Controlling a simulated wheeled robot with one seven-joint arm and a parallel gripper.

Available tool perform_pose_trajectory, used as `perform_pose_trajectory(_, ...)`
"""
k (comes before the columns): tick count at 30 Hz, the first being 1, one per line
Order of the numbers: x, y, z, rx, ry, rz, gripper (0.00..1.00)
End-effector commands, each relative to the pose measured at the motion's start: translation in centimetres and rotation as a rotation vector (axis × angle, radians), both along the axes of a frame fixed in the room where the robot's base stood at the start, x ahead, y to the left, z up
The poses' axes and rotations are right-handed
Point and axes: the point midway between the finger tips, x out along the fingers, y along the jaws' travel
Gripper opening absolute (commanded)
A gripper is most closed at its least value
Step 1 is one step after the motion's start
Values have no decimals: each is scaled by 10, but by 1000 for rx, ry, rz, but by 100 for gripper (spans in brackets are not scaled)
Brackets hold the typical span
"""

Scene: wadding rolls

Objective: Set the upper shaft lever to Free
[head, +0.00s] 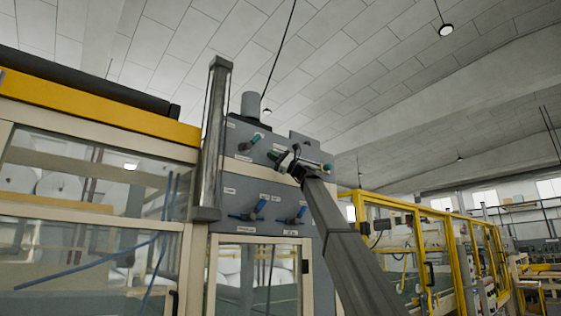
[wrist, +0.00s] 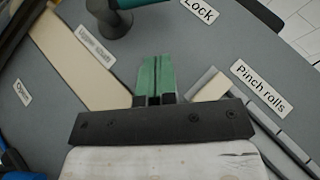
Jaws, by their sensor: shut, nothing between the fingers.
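The upper shaft lever (head: 248,142) is on the grey panel in the head view. It has a dark hub and a teal handle that slants up and to the right. In the wrist view the lever (wrist: 112,18) is at the top edge, partly cut off, between the "Upper shaft" label (wrist: 96,46) and the "Lock" label (wrist: 200,9). The handle points toward the Lock side. My gripper (wrist: 155,77) is shut, its green fingertips together and empty. In the head view my gripper (head: 271,155) is right of and slightly below the lever, apart from it. No Free label is readable.
A "Pinch rolls" label (wrist: 259,88) and an "Open" label (wrist: 22,92) flank my gripper. Two blue-handled levers (head: 258,208) (head: 297,215) sit lower on the panel. A grey upright post (head: 212,140) stands left of the panel. Yellow-framed guarding (head: 415,250) is to the right.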

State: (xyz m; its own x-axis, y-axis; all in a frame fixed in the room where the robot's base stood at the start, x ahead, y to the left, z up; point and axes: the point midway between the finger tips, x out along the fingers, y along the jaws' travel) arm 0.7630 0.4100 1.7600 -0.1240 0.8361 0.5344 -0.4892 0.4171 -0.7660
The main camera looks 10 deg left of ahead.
Motion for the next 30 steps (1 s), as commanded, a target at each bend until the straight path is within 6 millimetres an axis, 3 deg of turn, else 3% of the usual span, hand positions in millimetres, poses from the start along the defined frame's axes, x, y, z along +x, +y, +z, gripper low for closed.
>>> perform_pose_trajectory(4,-2,24,16,0,0,1,0)
perform_pose_trajectory(13,-28,33,36,1,0,-1,0)
perform_pose_trajectory(30,-28,34,40,-6,-8,0,0)
